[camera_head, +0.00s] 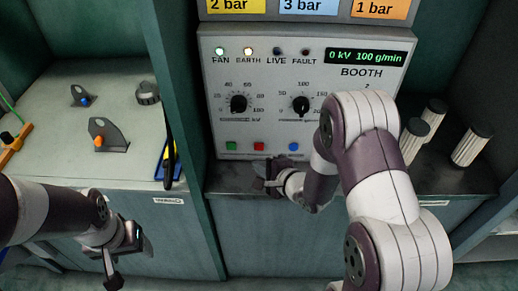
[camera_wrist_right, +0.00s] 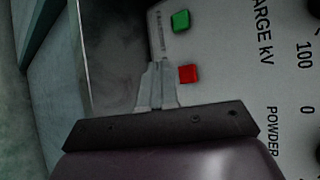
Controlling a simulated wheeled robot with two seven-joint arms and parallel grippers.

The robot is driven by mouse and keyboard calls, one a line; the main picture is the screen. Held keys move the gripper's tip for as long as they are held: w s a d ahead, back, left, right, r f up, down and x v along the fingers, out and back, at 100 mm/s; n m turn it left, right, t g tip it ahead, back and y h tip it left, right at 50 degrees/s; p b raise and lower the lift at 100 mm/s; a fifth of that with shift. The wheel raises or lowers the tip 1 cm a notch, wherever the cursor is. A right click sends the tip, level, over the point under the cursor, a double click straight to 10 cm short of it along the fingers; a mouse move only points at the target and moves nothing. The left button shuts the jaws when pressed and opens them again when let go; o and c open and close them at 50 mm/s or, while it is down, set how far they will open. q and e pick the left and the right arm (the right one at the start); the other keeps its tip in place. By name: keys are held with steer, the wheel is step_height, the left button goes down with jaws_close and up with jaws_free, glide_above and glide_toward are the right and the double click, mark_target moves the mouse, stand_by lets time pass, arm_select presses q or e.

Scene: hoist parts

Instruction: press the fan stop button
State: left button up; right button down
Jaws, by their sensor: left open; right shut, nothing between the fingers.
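The grey booth panel (camera_head: 275,120) has a row of small square buttons along its lower edge: a green button (camera_head: 231,146), a red button (camera_head: 259,147) and a blue button (camera_head: 294,147). The labels by them are too small to read. My right gripper (camera_head: 264,178) is shut and empty, just below the red button. In the right wrist view, the closed fingertips (camera_wrist_right: 158,66) are beside the red button (camera_wrist_right: 189,74), with the green button (camera_wrist_right: 180,21) further up; I cannot tell whether they touch the panel. My left gripper (camera_head: 122,262) is open and empty, low at the left.
The FAN lamp (camera_head: 220,51) and the EARTH lamp (camera_head: 248,51) are lit. Two dials and a green display (camera_head: 366,57) are on the panel. Several ribbed filters (camera_head: 471,146) stand at right. Small metal brackets (camera_head: 107,136) lie on the left bench.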

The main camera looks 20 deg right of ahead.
mark_target(250, 149)
steer(key=shift+w+d+r, duration=0.1)
steer(key=shift+w+d, duration=0.1)
steer(key=shift+w, duration=0.4)
steer(key=shift+w+d+p, duration=0.25)
steer(key=shift+w+p, duration=0.05)
steer(key=shift+w, duration=0.7)
stand_by(0.8)
steer(key=shift+w, duration=0.15)
steer(key=shift+w+d, duration=0.1)
steer(key=shift+w, duration=0.15)
steer(key=shift+w+d+p, duration=0.15)
steer(key=shift+w+p, duration=0.2)
steer(key=shift+p, duration=0.05)
stand_by(0.5)
steer(key=shift+s, duration=0.15)
steer(key=shift+s+a+p, duration=0.25)
steer(key=shift+s+p, duration=0.15)
steer(key=shift+s, duration=0.25)
